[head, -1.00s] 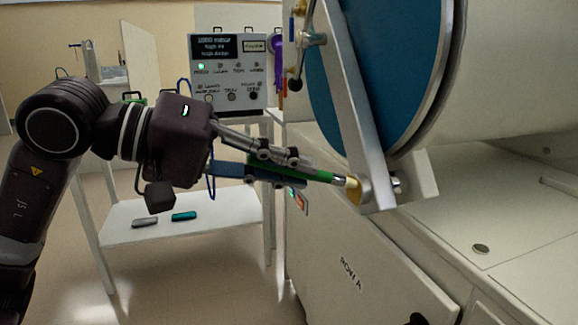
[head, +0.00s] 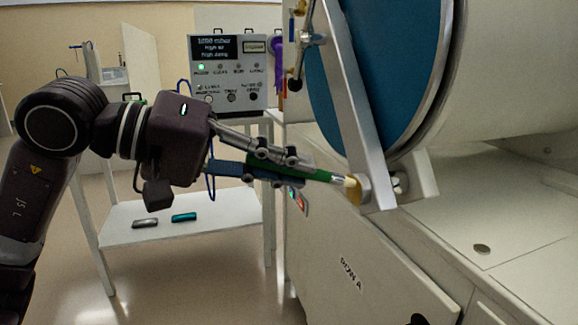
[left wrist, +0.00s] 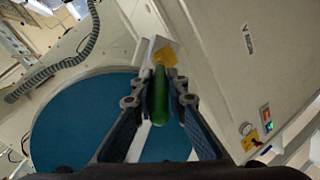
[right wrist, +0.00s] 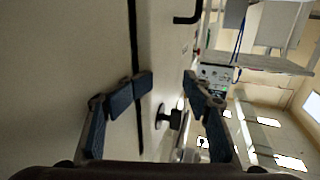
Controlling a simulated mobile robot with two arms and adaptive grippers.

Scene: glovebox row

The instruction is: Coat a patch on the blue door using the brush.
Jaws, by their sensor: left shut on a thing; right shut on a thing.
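The blue door (head: 400,70) is a large round disc at the upper right, with a pale metal bar (head: 350,105) across its front. It also shows in the left wrist view (left wrist: 75,125). My left gripper (head: 283,165) is shut on the green handle of the brush (head: 315,172). The brush's pale yellow bristles (head: 354,190) point right, by the bar's lower end; I cannot tell whether they touch. In the left wrist view the brush (left wrist: 160,95) lies between the fingers. My right gripper (right wrist: 168,88) is shut with its fingertips apart; what it grips is unclear.
A white cabinet (head: 350,275) fills the lower right below the door. A control box (head: 228,75) stands on a table behind my left arm. A grey item (head: 145,223) and a teal item (head: 184,217) lie on its lower shelf. Floor shows at lower left.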

